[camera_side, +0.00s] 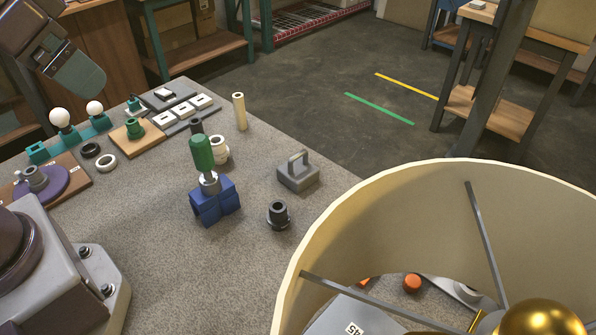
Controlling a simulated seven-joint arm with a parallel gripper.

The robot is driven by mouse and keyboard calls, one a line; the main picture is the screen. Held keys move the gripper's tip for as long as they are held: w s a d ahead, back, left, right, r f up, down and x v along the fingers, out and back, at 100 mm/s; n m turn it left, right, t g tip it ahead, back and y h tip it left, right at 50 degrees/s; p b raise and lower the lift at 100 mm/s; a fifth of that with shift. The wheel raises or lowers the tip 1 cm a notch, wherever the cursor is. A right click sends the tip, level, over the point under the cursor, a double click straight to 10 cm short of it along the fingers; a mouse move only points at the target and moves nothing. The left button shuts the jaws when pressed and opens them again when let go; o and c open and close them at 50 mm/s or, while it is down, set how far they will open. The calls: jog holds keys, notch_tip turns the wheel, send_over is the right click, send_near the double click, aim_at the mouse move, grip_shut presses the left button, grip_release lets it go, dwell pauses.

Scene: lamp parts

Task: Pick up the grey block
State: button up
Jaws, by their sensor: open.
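The grey block (298,176) sits flat on the speckled grey worktop, right of the middle, with an upright arched handle on top. It is in full view with nothing on it. The end of my arm with my gripper (78,78) shows in the upper left corner, high up and far to the left of the block. It is open, with nothing seen in it; its fingers are not clearly distinguishable from this angle.
A blue piece with a green-topped post (215,203) stands left of the block. A dark ring-shaped socket (278,215) stands in front. A large cream lampshade (400,200) fills the lower right. A cream cylinder (239,111) stands behind, near the worktop's back edge.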

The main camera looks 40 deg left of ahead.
jog(key=w+f+g, duration=0.3)
jog(key=f, duration=0.1)
jog(key=n+g+h, duration=0.5)
jog(key=n+h, duration=0.6)
jog(key=n, duration=0.3)
send_near(300, 169)
jog(key=s, duration=0.2)
jog(key=s+d, duration=0.2)
jog(key=s, duration=0.1)
jog(key=shift+s+d+r, duration=0.1)
jog(key=shift+s+d, duration=0.1)
jog(key=shift+s, duration=0.2)
jog(key=shift+w+d+f+n+t+h, duration=0.1)
jog(key=shift+w+f+n+t+h, duration=0.15)
jog(key=shift+w+n+t+h, duration=0.35)
jog(key=w+r+n+h, duration=0.1)
jog(key=w+r, duration=0.2)
jog(key=shift+n, duration=0.5)
jog(key=f, duration=0.6)
jog(key=shift+d+f, duration=0.15)
jog(key=shift+d, duration=0.05)
jog(key=shift+x, duration=2.6)
jog(key=shift+w, duration=0.1)
jog(key=c, duration=1.7)
jog(key=shift+c, duration=0.6)
